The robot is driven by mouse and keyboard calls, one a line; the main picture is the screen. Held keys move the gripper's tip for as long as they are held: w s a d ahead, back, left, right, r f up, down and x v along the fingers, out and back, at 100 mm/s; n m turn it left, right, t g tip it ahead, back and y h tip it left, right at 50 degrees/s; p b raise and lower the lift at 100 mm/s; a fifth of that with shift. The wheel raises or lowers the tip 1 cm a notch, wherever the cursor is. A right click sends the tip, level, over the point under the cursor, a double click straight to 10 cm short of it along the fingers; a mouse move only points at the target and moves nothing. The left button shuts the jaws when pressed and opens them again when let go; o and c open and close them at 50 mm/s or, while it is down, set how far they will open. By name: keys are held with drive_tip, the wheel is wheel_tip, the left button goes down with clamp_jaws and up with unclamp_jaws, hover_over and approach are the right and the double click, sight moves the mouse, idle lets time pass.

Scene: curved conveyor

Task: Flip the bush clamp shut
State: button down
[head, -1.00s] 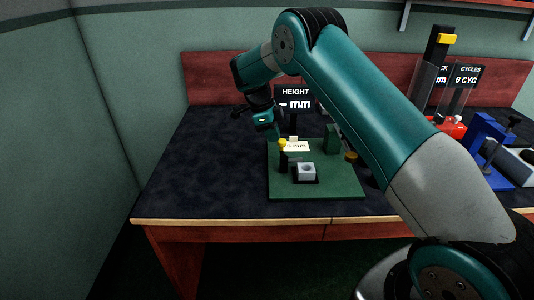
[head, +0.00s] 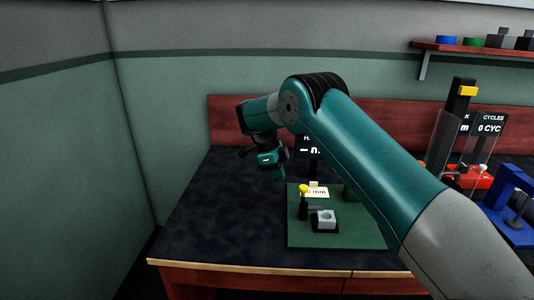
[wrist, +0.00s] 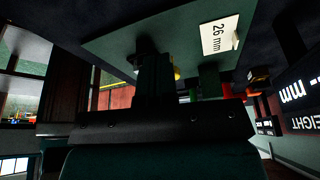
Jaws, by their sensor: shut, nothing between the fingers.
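In the wrist view my gripper (wrist: 155,68) covers most of the post, and only a sliver of the yellow knob (wrist: 177,73) shows. A white "26 mm" label (wrist: 219,37) lies on the plate.
A black height display (head: 309,147) stands behind the plate, partly hidden by my arm. A blue clamp frame (head: 512,185) and a black column with a yellow block (head: 463,95) stand at the right. The dark table is clear left of the plate.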

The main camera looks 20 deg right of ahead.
drive_tip(key=p+v, duration=0.7)
drive_tip(key=v, duration=0.2)
drive_tip(key=shift+s+d, duration=0.2)
drive_tip(key=shift+s, duration=0.1)
drive_tip(key=s+a+r+n+t+y, duration=0.1)
drive_tip(key=s+a+r+n, duration=0.2)
drive_tip(key=s+r+n, duration=0.35)
drive_tip(key=s+a+r+n+t, duration=0.2)
drive_tip(key=s+a+r+n, duration=0.2)
drive_tip(key=r+n, duration=0.5)
drive_tip(key=s+a+n+y, duration=0.3)
drive_tip(key=s+n, duration=0.6)
drive_tip(key=s, duration=0.6)
drive_tip(key=s+a+n+y, duration=0.3)
drive_tip(key=s+a+n, duration=0.3)
drive_tip(key=s, duration=0.8)
drive_tip(key=n, duration=0.2)
drive_tip(key=shift+s+a+n+g, duration=0.2)
drive_tip(key=shift+s+n+g, duration=0.1)
drive_tip(key=shift+s+n, duration=0.1)
